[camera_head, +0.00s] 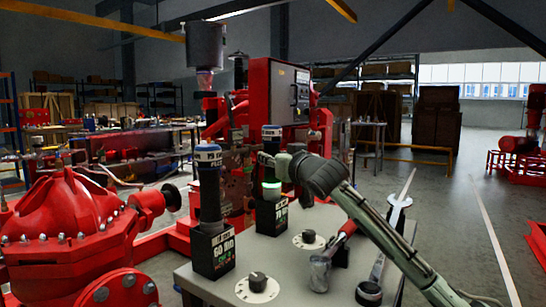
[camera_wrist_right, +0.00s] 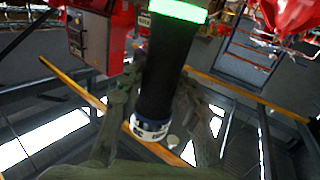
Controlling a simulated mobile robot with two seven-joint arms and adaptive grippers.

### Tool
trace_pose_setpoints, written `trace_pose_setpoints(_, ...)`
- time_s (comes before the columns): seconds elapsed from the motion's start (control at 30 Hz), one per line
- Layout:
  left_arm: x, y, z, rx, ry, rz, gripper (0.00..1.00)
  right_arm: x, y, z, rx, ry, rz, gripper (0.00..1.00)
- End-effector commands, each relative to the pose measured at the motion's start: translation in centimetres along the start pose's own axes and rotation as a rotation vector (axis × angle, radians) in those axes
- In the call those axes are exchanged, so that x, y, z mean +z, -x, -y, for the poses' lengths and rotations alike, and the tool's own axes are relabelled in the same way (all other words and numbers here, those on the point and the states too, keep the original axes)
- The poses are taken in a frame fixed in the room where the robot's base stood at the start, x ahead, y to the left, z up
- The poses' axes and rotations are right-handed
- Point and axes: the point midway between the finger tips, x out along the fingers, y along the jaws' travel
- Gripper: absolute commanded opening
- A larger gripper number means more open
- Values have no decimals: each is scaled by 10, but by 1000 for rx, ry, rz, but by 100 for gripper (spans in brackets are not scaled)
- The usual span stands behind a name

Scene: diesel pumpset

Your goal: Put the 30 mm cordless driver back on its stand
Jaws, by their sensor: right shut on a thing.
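My right gripper (camera_head: 270,160) is shut on a cordless driver (camera_head: 272,133), a dark upright tool with a blue-and-white band on top and a glowing green ring low down. In the right wrist view the driver's black body (camera_wrist_right: 170,65) runs between the fingers, with the green ring at one end. Below it in the head view is a black block stand (camera_head: 272,217) with white and green lettering. I cannot tell whether the driver touches it. A similar driver (camera_head: 209,190) stands upright in another lettered black stand (camera_head: 213,255) at the left. My left gripper is out of view.
The grey bench (camera_head: 225,291) carries two white dials with black knobs (camera_head: 257,286) (camera_head: 309,240). A red-handled tool (camera_head: 322,270), a wrench (camera_head: 399,208) and a dark round-ended tool (camera_head: 369,293) lie at the right, near my arm. A red pump (camera_head: 65,220) stands left.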

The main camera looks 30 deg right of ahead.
Motion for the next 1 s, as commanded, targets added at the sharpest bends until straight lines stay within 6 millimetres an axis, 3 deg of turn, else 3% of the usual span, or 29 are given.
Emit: trace_pose_setpoints(1.0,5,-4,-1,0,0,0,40,7,1,0,0,0,-8,0)
